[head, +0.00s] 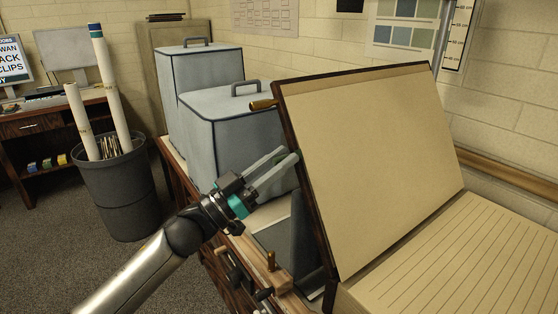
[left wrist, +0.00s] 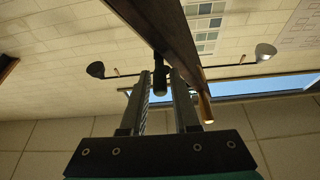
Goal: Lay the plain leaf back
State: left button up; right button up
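The plain leaf (head: 365,160) is a large tan panel with a dark frame. It stands steeply tilted at the right of the head view, and its lower edge meets the lined leaf (head: 470,265). A brass peg (head: 263,104) sticks out from its left edge, near the top. My left gripper (head: 288,156) is at that left edge, below the peg, with its fingers apart. In the left wrist view, the dark frame (left wrist: 160,30) and the brass peg (left wrist: 206,108) pass close to the fingers; I cannot tell whether they touch. My right gripper is out of view.
Two grey covered boxes (head: 230,128) with handles stand on the bench behind my left gripper. A dark bin (head: 125,195) with paper rolls stands on the floor at left. A brick wall closes off the back.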

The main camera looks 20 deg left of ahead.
pick_arm(q)
grip_shut()
dwell(1.0)
